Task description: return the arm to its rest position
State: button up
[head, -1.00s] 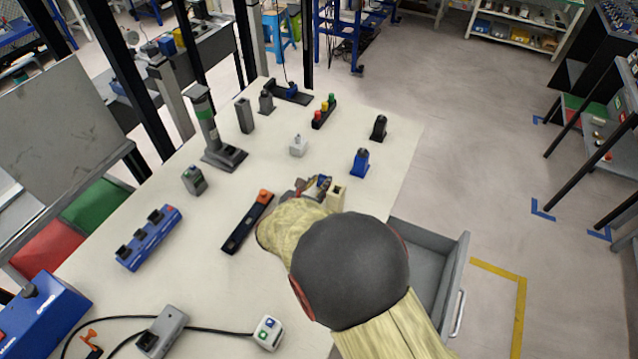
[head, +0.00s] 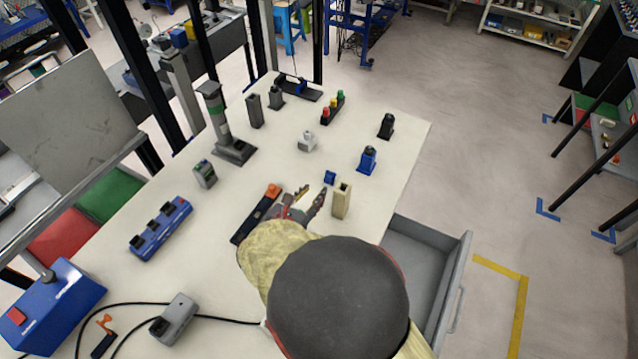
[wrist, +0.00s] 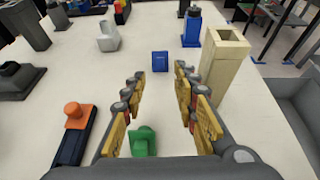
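My gripper (head: 311,195) is over the table (head: 285,165), its fingers spread and pointing away from me. In the wrist view, my gripper (wrist: 159,75) is open with nothing held between its fingertips. A small blue block (head: 330,177) lies on the table just beyond the fingertips; it also shows in the wrist view (wrist: 160,61). A beige open-topped box (head: 341,201) stands close to the right finger; it also shows in the wrist view (wrist: 226,58). My arm hides part of the table's front.
A dark bar with an orange end (head: 270,194) lies left of my gripper. A green knob (wrist: 144,141) shows low between the fingers. A blue holder (head: 368,160) and a white piece (head: 307,142) stand farther back. An open grey drawer (head: 413,262) juts out at right.

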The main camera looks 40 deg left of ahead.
jog(key=shift+v, duration=0.9)
